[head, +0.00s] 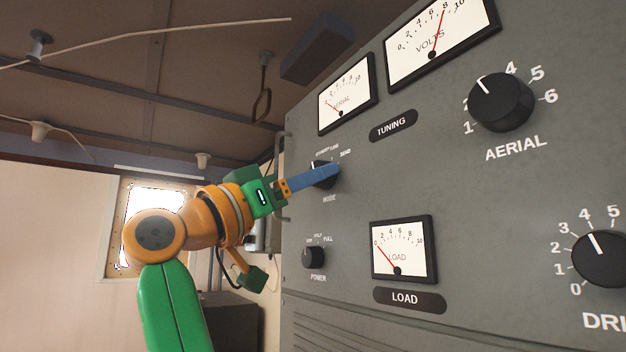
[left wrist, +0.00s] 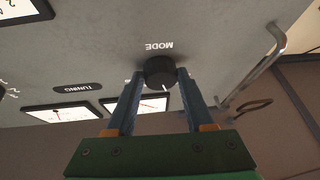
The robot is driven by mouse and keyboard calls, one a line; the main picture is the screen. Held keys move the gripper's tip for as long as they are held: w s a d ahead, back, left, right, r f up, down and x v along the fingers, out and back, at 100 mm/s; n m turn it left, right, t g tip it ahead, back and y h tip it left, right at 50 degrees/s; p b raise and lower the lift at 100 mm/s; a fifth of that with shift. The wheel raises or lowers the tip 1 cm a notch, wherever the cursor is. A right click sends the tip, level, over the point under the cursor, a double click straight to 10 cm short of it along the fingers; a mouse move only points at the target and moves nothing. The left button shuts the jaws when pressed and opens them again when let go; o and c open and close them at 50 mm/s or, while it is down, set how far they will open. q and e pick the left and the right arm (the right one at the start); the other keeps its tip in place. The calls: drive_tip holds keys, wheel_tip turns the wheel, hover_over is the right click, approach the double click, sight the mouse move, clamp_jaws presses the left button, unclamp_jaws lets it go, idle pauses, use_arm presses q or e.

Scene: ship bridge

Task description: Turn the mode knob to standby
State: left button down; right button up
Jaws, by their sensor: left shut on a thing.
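The mode knob (head: 325,183) is a small black round knob on the grey panel, above its MODE label. STANDBY, TUNE and SEND are lettered small above it. My left gripper (head: 322,174) reaches it from the left, its blue fingers covering part of the knob. In the left wrist view, upside down, the knob (left wrist: 160,72) sits between the two blue fingertips, one on each side, and the gripper is shut on it. Its white pointer line faces the bottom of that picture, slightly right, so roughly up on the panel. Which label it meets is hidden. My right gripper is not in view.
The power knob (head: 313,257) is below the mode knob, and the load meter (head: 399,249) is to its lower right. The aerial meter (head: 346,94) is above. The larger aerial knob (head: 501,102) is at the right. A metal handle (left wrist: 262,68) stands out near the panel edge.

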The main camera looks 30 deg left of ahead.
use_arm(q)
drive_tip(key=shift+c, duration=2)
unclamp_jaws()
drive_tip(key=shift+s, duration=0.1)
drive_tip(key=shift+o, duration=0.6)
drive_tip(key=shift+s+a, duration=0.1)
drive_tip(key=b+v, duration=0.5)
drive_tip(key=v, duration=0.2)
drive_tip(key=shift+s, duration=0.2)
drive_tip(key=shift+a, duration=0.1)
